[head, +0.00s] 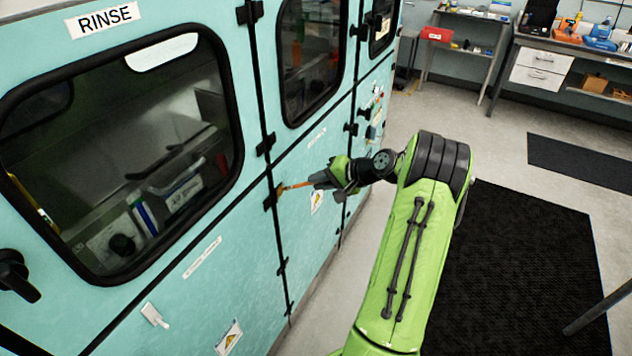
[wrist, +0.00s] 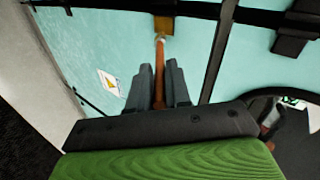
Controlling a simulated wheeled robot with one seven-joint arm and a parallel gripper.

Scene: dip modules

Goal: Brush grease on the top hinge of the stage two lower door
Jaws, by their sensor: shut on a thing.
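My gripper (head: 322,182) is shut on a brush with an orange-brown handle (head: 297,185). The brush points left in the head view, toward a dark hinge (head: 270,198) on the vertical seam between the lower teal panels. In the wrist view, the brush handle (wrist: 159,75) stands between the fingers of my gripper (wrist: 158,82). Its pale tip (wrist: 160,38) is at the lower edge of an amber-brown hinge block (wrist: 164,23), seemingly touching it. The bristles are too small to make out. A lower hinge (head: 282,266) shows on the same seam. The small door labels cannot be read.
The teal cabinet has a large window under a RINSE sign (head: 103,19). Another dark hinge (head: 266,144) sits just above. A black latch (head: 16,275) protrudes at left. A black mat (head: 520,270) lies on the floor at right; benches (head: 562,45) stand behind.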

